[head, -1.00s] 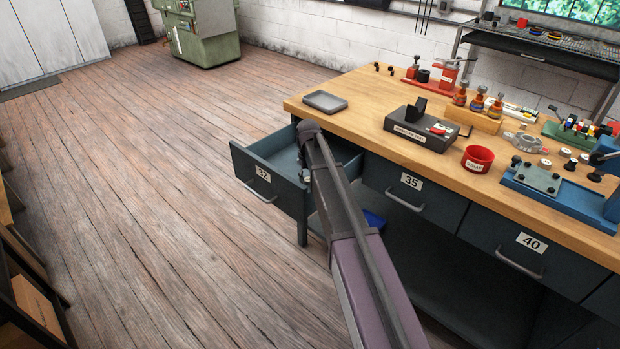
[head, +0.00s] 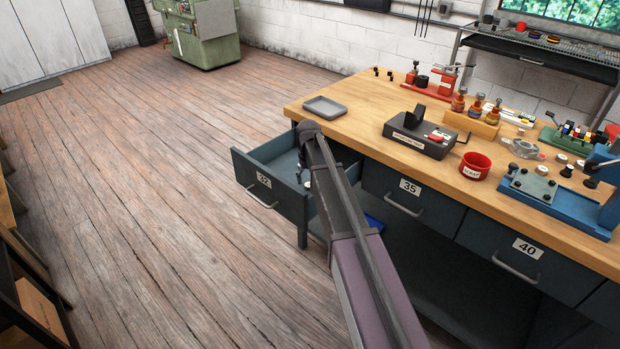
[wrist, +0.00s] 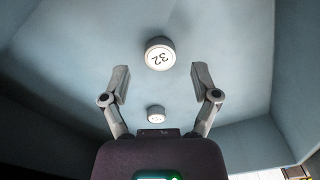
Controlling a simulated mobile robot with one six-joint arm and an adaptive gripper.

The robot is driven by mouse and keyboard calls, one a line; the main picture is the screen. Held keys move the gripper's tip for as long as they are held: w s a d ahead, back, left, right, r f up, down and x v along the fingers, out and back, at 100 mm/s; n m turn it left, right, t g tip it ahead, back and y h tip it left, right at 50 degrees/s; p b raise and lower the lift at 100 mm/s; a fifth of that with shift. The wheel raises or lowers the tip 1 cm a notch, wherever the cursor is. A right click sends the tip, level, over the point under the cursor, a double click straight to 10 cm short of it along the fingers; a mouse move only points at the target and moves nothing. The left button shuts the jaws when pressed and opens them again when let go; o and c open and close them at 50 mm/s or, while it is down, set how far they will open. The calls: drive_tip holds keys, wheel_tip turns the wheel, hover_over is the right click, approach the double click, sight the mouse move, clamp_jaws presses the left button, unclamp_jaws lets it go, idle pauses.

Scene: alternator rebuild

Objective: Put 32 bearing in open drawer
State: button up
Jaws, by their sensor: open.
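The open drawer 32 (head: 268,197) is pulled out at the left end of the workbench. In the wrist view, its pale blue-grey floor (wrist: 80,50) fills most of the picture. The 32 bearing (wrist: 160,54), a round white-faced piece marked 32, is inside the drawer, just beyond my fingertips and clear of both. My gripper (wrist: 161,76) is open and empty, with its fingers spread inside the drawer. A second round white-faced piece (wrist: 156,113) lies nearer the palm; its mark is too small to read. My arm hides part of the drawer's inside in the head view.
Drawers 35 (head: 408,190) and 40 (head: 518,253) are shut. On the workbench (head: 360,110) are a grey tray (head: 324,107), a black box (head: 420,137), a red cup (head: 475,166) and a blue fixture (head: 555,203). Floor left of the drawer is clear.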

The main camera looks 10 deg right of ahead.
sight(309, 185)
wheel_tip(309, 185, up, 10)
drive_tip(key=p, duration=0.9)
idle(1.6)
